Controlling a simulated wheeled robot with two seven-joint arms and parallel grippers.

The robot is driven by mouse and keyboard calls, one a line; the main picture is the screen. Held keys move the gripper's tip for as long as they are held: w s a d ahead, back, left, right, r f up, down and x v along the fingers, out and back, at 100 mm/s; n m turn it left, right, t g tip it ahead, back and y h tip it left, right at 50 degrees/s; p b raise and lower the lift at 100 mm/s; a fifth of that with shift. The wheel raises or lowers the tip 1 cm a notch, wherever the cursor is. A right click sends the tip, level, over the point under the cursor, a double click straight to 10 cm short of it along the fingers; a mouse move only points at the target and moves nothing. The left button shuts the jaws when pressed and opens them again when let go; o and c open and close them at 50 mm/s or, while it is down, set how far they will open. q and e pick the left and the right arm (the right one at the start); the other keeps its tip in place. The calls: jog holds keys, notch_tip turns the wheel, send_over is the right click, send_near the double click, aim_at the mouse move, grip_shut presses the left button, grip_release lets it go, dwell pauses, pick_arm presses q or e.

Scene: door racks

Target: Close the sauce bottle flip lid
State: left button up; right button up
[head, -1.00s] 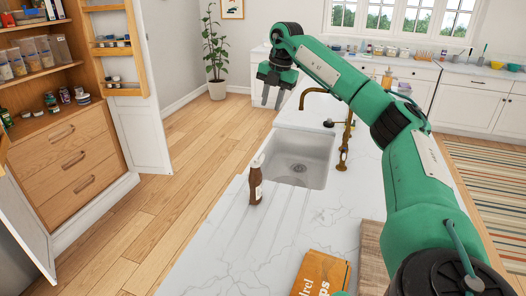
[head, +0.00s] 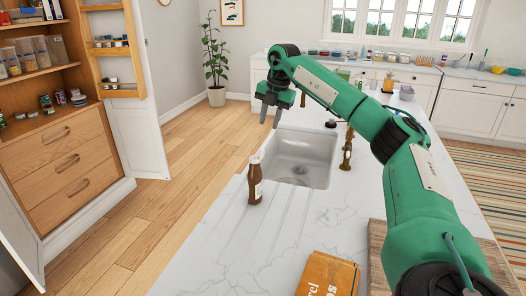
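The sauce bottle (head: 255,190) stands upright on the white marble counter, left of the sink. It is brown with a pale label. A small pale lid (head: 255,158) sits at its top and looks raised and tilted, but it is too small to tell clearly. My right gripper (head: 270,122) hangs beyond the bottle, over the far left side of the sink. Its two dark fingers point down and are apart, with nothing between them. It does not touch the bottle. My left gripper is not in view.
The sink (head: 300,160) is right of the bottle, with a brass faucet (head: 346,150) partly behind my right arm. An orange box (head: 328,275) and a wooden board (head: 376,265) lie at the near right. The counter around the bottle is clear.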

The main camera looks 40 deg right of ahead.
aim_at(263, 149)
jog(key=p+x, duration=0.2)
jog(key=x, duration=1)
jog(key=shift+p, duration=0.4)
grip_shut()
